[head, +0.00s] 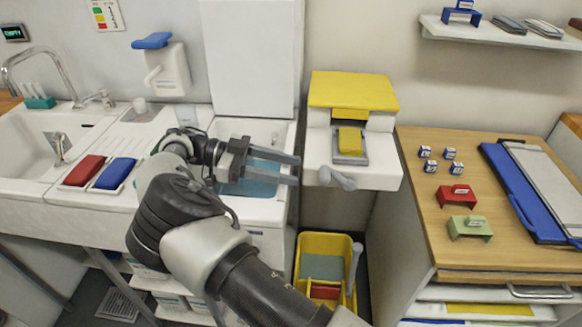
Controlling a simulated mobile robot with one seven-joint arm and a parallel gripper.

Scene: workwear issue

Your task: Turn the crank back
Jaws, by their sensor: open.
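The grey crank (339,179) sticks out at the front left of a white machine with a yellow hood (352,91). The crank's rounded knob points to the lower right. A yellow block (350,139) sits on a grey plate in the machine's front opening. My gripper (296,170) is open, its two fingers pointing right toward the crank. The fingertips are a little left of the crank and appear apart from it. Nothing shows between the fingers.
Left of the machine stands a white unit with a raised lid (251,55) and a blue-grey basin, partly behind my gripper. A yellow bin (301,262) stands below the machine. A wooden counter (413,152) with small blocks and clipboards is at right. A sink (22,150) is at left.

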